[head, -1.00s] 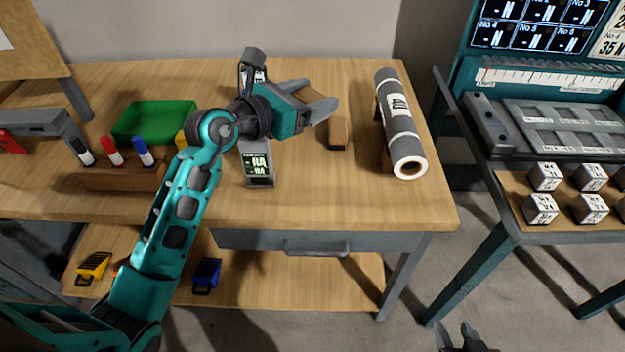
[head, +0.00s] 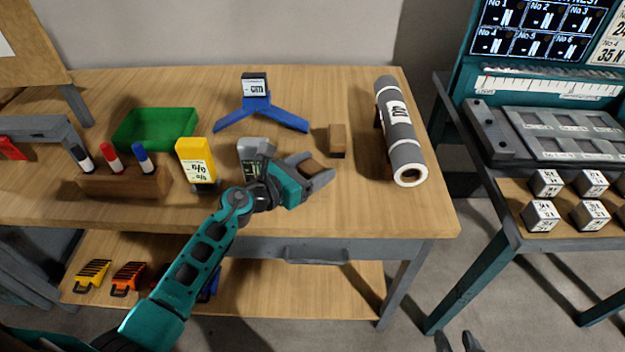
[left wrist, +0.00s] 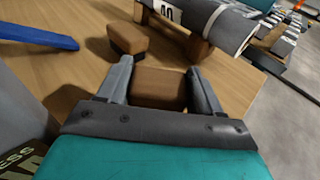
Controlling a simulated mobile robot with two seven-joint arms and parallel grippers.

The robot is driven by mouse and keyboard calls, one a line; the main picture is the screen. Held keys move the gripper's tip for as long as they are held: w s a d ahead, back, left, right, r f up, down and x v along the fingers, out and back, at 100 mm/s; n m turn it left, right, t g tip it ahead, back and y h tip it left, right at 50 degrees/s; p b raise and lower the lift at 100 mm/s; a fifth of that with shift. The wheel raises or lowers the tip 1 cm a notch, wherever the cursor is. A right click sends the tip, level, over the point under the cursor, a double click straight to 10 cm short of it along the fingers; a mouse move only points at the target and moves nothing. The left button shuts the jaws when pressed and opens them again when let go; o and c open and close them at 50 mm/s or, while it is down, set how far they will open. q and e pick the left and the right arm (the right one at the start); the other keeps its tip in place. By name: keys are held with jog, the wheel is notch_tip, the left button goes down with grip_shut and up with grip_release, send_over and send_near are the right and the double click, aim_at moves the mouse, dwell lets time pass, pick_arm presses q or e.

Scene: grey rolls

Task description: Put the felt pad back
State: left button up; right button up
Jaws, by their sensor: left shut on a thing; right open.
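My left gripper (head: 310,172) is shut on a small brown block, which I take for the felt pad (head: 314,167). The pad sits between the two grey fingers in the left wrist view (left wrist: 158,88). It is near the front of the wooden table; I cannot tell whether it touches the top. A second, similar brown block (head: 337,140) lies behind and to the right of it, apart from the gripper, and also shows in the left wrist view (left wrist: 128,40). My right gripper (head: 456,343) only just shows at the bottom edge, its fingers apart and empty.
A grey roll (head: 400,135) lies on supports at the right. A blue three-legged stand (head: 258,110) is behind. A yellow labelled device (head: 196,160), a marker rack (head: 125,184) and a green tray (head: 155,128) are left. Bare tabletop (head: 385,212) lies front right.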

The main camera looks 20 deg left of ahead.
pick_arm(q)
jog(key=shift+f+b, duration=0.8)
jog(key=shift+f, duration=0.95)
jog(key=shift+f, duration=0.1)
jog(key=shift+f, duration=0.15)
jog(key=o, duration=1.1)
jog(key=shift+c, duration=0.2)
jog(key=shift+r, duration=0.3)
jog(key=v, duration=1.2)
